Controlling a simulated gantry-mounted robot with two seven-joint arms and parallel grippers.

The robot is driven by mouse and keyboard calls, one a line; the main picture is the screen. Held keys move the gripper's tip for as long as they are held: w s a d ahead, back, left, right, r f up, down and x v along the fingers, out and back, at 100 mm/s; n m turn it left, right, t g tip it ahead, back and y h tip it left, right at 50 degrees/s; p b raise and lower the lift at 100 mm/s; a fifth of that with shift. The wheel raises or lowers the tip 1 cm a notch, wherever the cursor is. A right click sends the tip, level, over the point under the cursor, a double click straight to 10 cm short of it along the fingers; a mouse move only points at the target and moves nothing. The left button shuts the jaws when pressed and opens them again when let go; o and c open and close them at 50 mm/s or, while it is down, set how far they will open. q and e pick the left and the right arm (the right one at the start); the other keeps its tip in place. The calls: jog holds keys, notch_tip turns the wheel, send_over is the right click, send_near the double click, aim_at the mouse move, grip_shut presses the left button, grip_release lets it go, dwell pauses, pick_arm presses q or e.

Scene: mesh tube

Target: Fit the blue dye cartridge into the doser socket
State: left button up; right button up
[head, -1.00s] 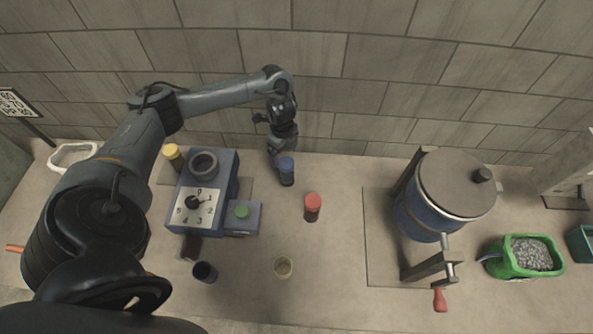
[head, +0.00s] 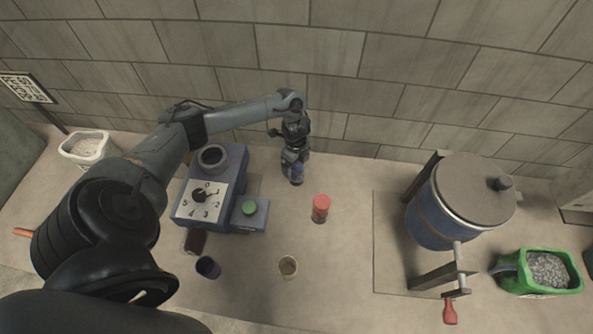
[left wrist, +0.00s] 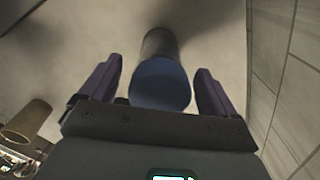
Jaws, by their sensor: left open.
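The blue dye cartridge (head: 297,179) stands on the bench near the wall, right of the doser. In the left wrist view its round blue top (left wrist: 160,84) lies between my two fingers, with a darker body beyond it. My left gripper (head: 294,163) is open around the top end, with a visible gap on each side. The blue-grey doser (head: 237,165) has a numbered dial (head: 203,197), a green button (head: 249,207) and a dark round socket (head: 212,156) on top. My right gripper is not in view.
A red-topped cartridge (head: 321,207) stands right of the doser. A dark cup (head: 208,267) and a tan cup (head: 288,266) stand nearer the front. A blue drum with a crank (head: 436,216) and a green tub (head: 553,290) are at the right. The wall is close behind my gripper.

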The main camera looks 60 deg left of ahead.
pick_arm(q)
jog(key=shift+c, duration=0.3)
jog(key=c, duration=1.2)
jog(key=shift+o, duration=0.2)
jog(key=shift+r, duration=0.15)
